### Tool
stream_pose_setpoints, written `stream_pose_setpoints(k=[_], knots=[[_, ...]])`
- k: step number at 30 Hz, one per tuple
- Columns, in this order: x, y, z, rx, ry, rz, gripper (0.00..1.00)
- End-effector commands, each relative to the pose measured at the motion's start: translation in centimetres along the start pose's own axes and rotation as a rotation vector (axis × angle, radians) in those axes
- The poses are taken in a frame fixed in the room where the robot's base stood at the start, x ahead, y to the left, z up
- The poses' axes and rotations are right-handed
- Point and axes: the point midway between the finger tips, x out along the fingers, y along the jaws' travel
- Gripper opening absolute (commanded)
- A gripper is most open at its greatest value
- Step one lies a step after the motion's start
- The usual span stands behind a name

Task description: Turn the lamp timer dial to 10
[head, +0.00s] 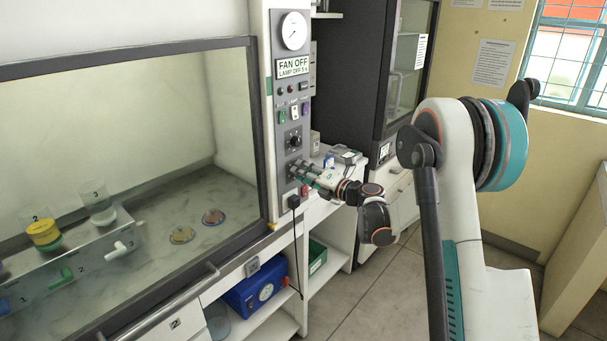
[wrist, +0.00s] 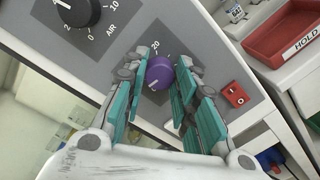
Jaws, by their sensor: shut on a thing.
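The lamp timer dial (wrist: 160,73) is a purple round knob on the grey control panel, seen in the wrist view. A white pointer mark on it points to the lower left. A "20" is printed just above it; the rest of its scale is hidden by my fingers. My gripper (wrist: 165,80) has its teal-padded fingers on either side of the dial and is shut on it. In the head view my gripper (head: 294,170) reaches the lower part of the panel from the right and hides the dial.
A black AIR knob (wrist: 78,10) sits above left of the dial, and a red rocker switch (wrist: 235,94) to its right. A red HOLD tray (wrist: 285,35) lies on the counter. The glass-fronted cabinet (head: 120,130) stands left of the panel.

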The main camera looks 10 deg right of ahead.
Motion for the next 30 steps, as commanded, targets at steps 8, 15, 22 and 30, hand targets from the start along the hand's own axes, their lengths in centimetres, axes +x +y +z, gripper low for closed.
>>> stream_pose_setpoints(k=[8,15,22,30], knots=[[-0.01,-0.13,0.08,0.260,0.014,-0.007,0.03],[-0.01,-0.20,0.08,0.467,0.025,-0.011,0.03],[0.00,-0.24,0.09,0.612,0.033,-0.014,0.03],[0.01,-0.26,0.07,0.702,0.039,-0.016,0.03]])
